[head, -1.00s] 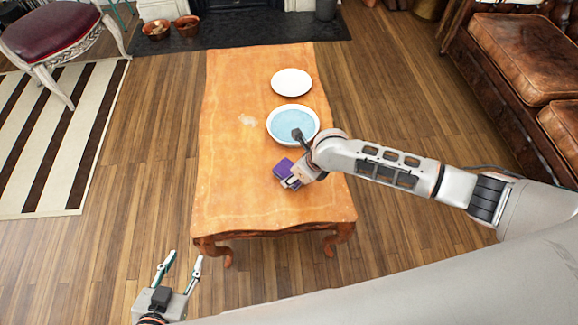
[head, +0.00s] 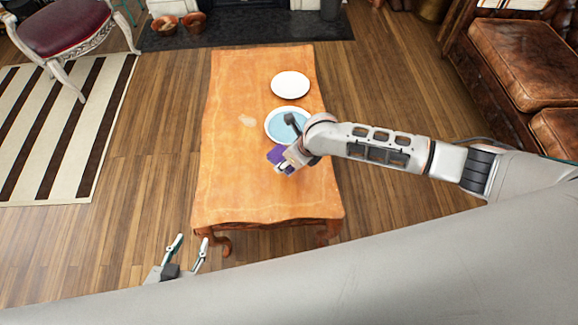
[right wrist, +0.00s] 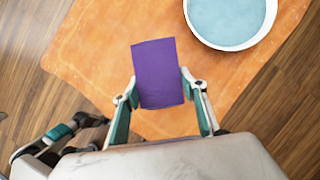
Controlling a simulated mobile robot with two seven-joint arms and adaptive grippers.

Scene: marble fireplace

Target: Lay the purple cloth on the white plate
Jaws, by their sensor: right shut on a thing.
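The purple cloth (head: 276,155) is held in my right gripper (head: 285,166) over the table, just on the near side of the bowl. In the right wrist view the cloth (right wrist: 155,62) is a flat rectangle between the two fingers of my right gripper (right wrist: 160,88). I cannot tell its exact height above the wood. The white plate (head: 291,84) lies empty on the table beyond the bowl, apart from the cloth. My left gripper (head: 190,245) is open and empty, low at the left, short of the table's near edge.
A white bowl with a blue inside (head: 268,128) stands between the cloth and the plate; my right arm partly covers it. The wooden table (head: 235,180) is otherwise clear on its left side. A leather sofa (head: 520,60) is at the right, a chair (head: 65,25) at the upper left.

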